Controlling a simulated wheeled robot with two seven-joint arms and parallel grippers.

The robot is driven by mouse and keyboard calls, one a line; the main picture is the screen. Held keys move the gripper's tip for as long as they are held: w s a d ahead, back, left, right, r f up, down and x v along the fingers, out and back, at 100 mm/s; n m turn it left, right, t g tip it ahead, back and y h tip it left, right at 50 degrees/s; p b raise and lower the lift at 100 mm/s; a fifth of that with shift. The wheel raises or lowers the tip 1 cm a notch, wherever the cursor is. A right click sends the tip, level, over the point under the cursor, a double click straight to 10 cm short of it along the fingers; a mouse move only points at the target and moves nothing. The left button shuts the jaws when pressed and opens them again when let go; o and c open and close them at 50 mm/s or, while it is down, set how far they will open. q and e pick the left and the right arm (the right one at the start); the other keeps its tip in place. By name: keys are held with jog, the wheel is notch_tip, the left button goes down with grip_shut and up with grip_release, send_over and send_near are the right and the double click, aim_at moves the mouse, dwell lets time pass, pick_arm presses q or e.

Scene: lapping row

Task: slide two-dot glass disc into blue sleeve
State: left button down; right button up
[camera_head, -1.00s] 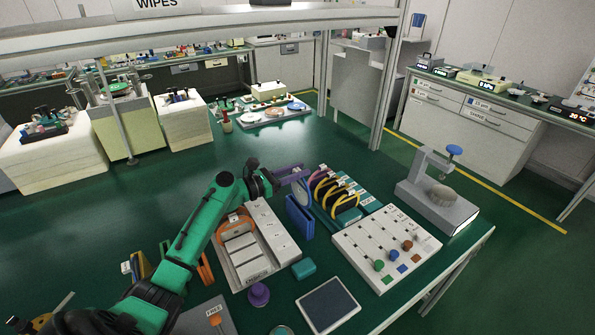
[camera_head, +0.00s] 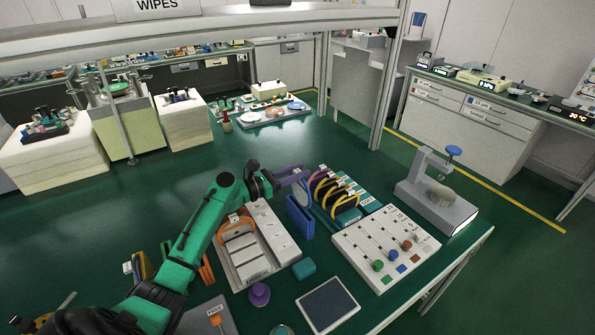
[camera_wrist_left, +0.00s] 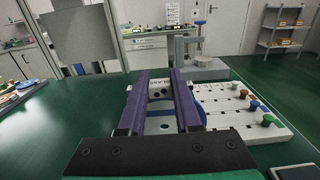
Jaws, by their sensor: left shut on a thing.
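My left gripper (camera_head: 300,174), with purple fingers, is shut on the two-dot glass disc (camera_head: 303,189). The disc hangs pale and upright below the fingertips. In the left wrist view, its white tag with two black dots (camera_wrist_left: 158,93) sits between the fingers (camera_wrist_left: 160,100). The blue sleeve (camera_head: 299,218) stands upright on the table just below the disc. The disc's lower edge is close to the sleeve's top; I cannot tell whether it is inside. My right gripper is out of view.
A teal rack with yellow-rimmed discs (camera_head: 340,197) stands close to the right of the sleeve. A white board with coloured knobs (camera_head: 385,243) and a grey clamp stand (camera_head: 437,205) lie further right. A white tray (camera_head: 262,255) is on the left. A teal block (camera_head: 304,268) lies in front.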

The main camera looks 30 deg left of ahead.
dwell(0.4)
pick_arm(q)
jog(key=shift+r, duration=0.1)
dwell(0.4)
jog(key=shift+f, duration=0.5)
jog(key=shift+f+b, duration=2.8)
jog(key=shift+f, duration=0.5)
jog(key=shift+s+d+f, duration=0.15)
jog(key=shift+f, duration=0.15)
